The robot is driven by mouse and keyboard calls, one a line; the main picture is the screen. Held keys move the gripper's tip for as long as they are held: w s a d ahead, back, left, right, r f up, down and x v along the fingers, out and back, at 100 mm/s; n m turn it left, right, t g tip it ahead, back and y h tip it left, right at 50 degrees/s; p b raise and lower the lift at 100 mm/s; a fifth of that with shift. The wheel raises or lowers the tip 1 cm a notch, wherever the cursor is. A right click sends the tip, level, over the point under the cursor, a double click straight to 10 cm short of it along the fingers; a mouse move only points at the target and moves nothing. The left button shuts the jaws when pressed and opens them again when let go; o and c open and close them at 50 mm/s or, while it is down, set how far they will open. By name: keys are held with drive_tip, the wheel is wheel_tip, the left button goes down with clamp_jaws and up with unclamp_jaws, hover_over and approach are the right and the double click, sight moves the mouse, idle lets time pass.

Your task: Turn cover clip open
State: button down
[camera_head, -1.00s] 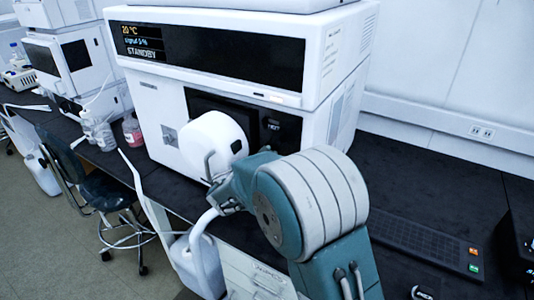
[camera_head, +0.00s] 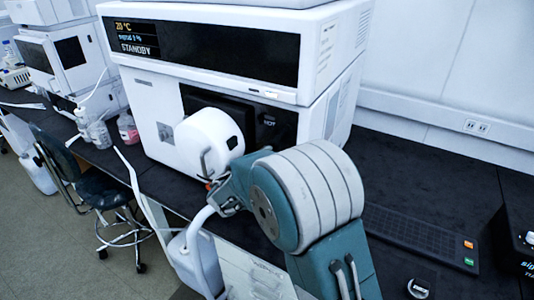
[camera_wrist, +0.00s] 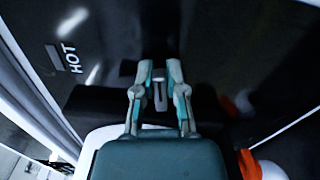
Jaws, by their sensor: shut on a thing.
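The cover clip (camera_wrist: 160,92) is a small grey piece on the dark front panel. In the wrist view it sits between the two fingertips of my gripper (camera_wrist: 160,78), which is shut on it. The clip looks upright in that view. In the head view my arm hides both the clip and the fingers. The dark panel (camera_head: 277,128) with the word HOT is on the front of the white instrument (camera_head: 155,105). HOT also shows in the wrist view, left of my fingers.
The display band (camera_head: 205,50) above reads STANDBY. A black keyboard-like pad (camera_head: 418,237) lies on the dark bench to the right. Bottles (camera_head: 128,128) stand left of the instrument. A chair (camera_head: 85,190) and a white jug (camera_head: 190,262) are below the bench edge.

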drive_tip(key=shift+a+f+m, duration=0.1)
drive_tip(key=shift+f+m, duration=0.35)
drive_tip(key=shift+m, duration=0.55)
drive_tip(key=c, duration=0.7)
unclamp_jaws()
drive_tip(key=shift+a, duration=0.1)
drive_tip(key=shift+r, duration=0.1)
drive_tip(key=v, duration=1.2)
drive_tip(key=shift+w, duration=0.1)
